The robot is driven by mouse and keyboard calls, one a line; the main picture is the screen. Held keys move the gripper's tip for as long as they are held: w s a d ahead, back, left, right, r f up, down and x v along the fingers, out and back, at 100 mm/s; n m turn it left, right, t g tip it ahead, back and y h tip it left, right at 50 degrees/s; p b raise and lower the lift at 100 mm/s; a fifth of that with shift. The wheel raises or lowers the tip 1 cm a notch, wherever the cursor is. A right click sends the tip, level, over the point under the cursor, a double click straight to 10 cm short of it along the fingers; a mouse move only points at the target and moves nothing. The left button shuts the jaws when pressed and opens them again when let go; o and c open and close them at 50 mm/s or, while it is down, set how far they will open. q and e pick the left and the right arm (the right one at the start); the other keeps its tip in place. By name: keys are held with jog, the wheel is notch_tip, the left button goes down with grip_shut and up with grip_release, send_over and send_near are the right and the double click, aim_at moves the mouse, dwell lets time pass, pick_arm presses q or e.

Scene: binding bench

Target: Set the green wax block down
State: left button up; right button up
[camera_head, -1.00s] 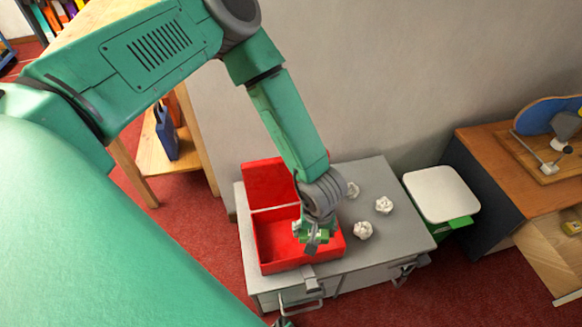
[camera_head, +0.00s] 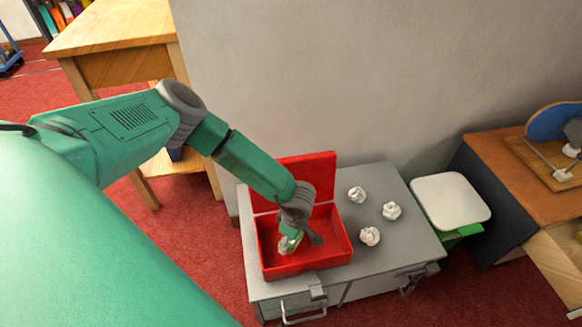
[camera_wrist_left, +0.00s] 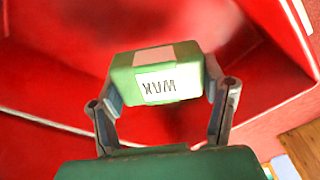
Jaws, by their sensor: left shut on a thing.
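My left gripper (camera_head: 290,243) is shut on the green wax block (camera_wrist_left: 157,83), which has a white label reading WAX, upside down in the left wrist view. In the head view the block (camera_head: 287,246) is small and partly covered by the fingers. It is at the opening of the red box (camera_head: 335,256), over its left-middle part. Red walls surround it in the wrist view. I cannot tell whether the block touches the box floor. The box's lid (camera_head: 318,172) stands open at the back. My right gripper is not in view.
The box stands on a grey cabinet (camera_head: 405,243). Several white crumpled paper balls (camera_head: 370,236) lie to its right. A white-lidded bin (camera_head: 450,198) stands right of the cabinet, beside a wooden desk (camera_head: 505,190). A wooden table (camera_head: 120,35) is at the back left.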

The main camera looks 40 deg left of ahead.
aim_at(290, 244)
pick_arm(q)
notch_tip(290, 244, down, 4)
jog(key=shift+r+b, duration=0.2)
jog(key=shift+b, duration=0.4)
jog(key=shift+r, duration=0.15)
jog(key=shift+c, duration=0.6)
jog(key=shift+d, duration=0.1)
jog(key=o, duration=1.3)
